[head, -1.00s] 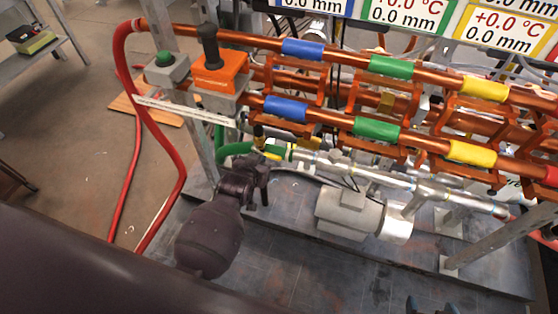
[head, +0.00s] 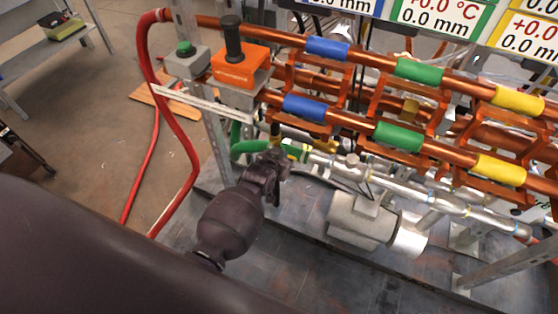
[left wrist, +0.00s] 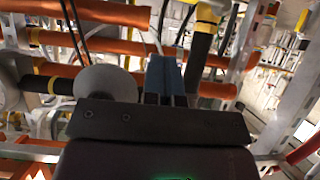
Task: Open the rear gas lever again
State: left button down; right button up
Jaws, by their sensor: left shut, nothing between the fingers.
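My left gripper (head: 272,168) is at the left end of the pipe rack, low, beside the silver pipe. It is shut and empty. Its blue-grey fingertips (left wrist: 165,78) show together in the left wrist view. A black lever handle with a yellow collar (head: 275,132) stands just above the gripper in the head view. The left wrist view shows a black handle under a yellow valve body (left wrist: 199,62), just right of and beyond the fingertips. Another black handle with a yellow collar (left wrist: 50,85) lies at the left there. I cannot tell for sure which is the rear gas lever. My right gripper is out of view.
Copper pipes with blue, green (head: 398,137) and yellow bands run above the gripper. An orange box (head: 240,68) with a black knob and a green button box (head: 186,61) stand at the rack's end. A red hose (head: 178,120) hangs left.

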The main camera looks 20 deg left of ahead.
pick_arm(q)
jog(key=w+f+b, duration=0.2)
jog(key=w+f, duration=0.3)
jog(key=f, duration=0.1)
jog(key=shift+b, duration=0.4)
jog(key=shift+f, duration=0.1)
